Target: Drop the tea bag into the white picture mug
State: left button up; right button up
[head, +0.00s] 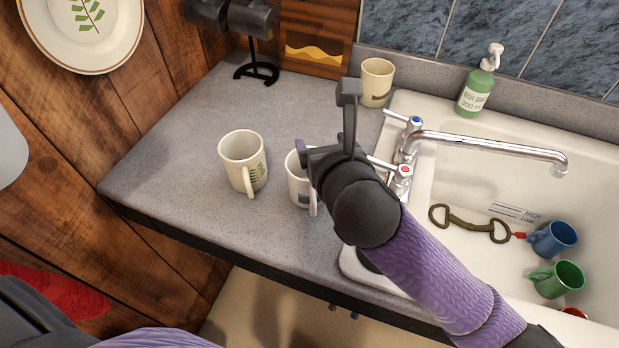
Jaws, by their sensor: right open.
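A white mug (297,187) with a dark picture low on its side stands on the grey counter, handle toward me. My right gripper (331,126) is open above and beside it, and my wrist hides its right part. A cream mug (236,173) with a green print stands to its left, and another cream mug (377,80) with a dark print stands at the back by the wall. I see no tea bag in this view; whether it is in the mug or hidden behind my gripper I cannot tell. My left gripper is out of view.
The counter (170,165) is clear at the left. A sink (455,180) with a tap (490,145) lies right, holding a blue mug (553,238), a green mug (560,279) and a snaffle-like metal piece (468,223). A soap bottle (476,90) stands behind.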

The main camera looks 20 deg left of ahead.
jog(key=p+v, duration=0.2)
jog(key=v, duration=0.8)
jog(key=shift+p, duration=0.35)
